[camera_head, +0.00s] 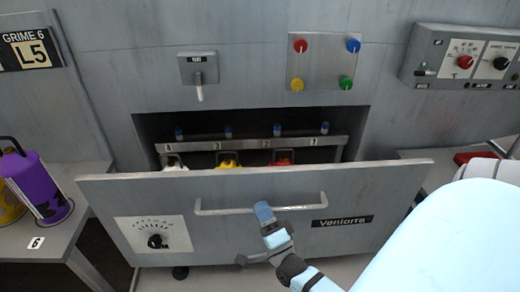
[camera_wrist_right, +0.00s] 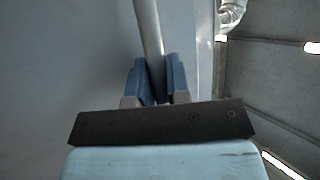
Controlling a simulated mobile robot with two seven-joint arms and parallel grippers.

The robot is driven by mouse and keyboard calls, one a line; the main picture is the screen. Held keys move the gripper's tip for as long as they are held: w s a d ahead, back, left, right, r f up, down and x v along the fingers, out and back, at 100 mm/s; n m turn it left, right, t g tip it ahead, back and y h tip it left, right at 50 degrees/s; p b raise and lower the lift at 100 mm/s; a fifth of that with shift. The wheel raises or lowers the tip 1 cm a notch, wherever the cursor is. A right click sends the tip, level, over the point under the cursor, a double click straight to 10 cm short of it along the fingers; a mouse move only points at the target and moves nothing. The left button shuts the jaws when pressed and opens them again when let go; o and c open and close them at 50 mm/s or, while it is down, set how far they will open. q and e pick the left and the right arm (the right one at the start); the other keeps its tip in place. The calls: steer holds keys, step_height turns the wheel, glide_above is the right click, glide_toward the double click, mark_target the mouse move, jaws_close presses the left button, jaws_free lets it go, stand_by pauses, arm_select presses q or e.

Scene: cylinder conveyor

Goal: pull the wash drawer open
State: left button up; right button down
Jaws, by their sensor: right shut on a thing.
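The wash drawer (camera_head: 380,215) is a wide grey front panel with a bar handle (camera_head: 222,211), a dial at its left and a "Veniorra" label. It stands out from the wall and is partly open, with a dark recess showing behind it. My right gripper (camera_head: 264,212) is at the middle of the handle. In the right wrist view its two blue fingers (camera_wrist_right: 157,82) close around the handle bar (camera_wrist_right: 148,35). Inside the recess a grey rack (camera_head: 250,146) carries several blue-topped fittings, with white, yellow and red items below. My left gripper is not in view.
A purple canister (camera_head: 38,185) stands on a side table (camera_head: 50,235) at the left. Above the recess are a wall lever (camera_head: 199,72) and a panel with coloured knobs (camera_head: 324,62). A control box (camera_head: 462,55) is at the upper right. My right arm covers the lower right.

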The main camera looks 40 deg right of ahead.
arm_select(q)
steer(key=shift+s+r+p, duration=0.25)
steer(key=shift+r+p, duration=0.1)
steer(key=shift+p, duration=0.2)
arm_select(e)
steer(key=s+a, duration=0.5)
steer(key=s, duration=0.1)
steer(key=shift+a, duration=0.1)
steer(key=c, duration=1.1)
jaws_free()
steer(key=shift+f, duration=0.15)
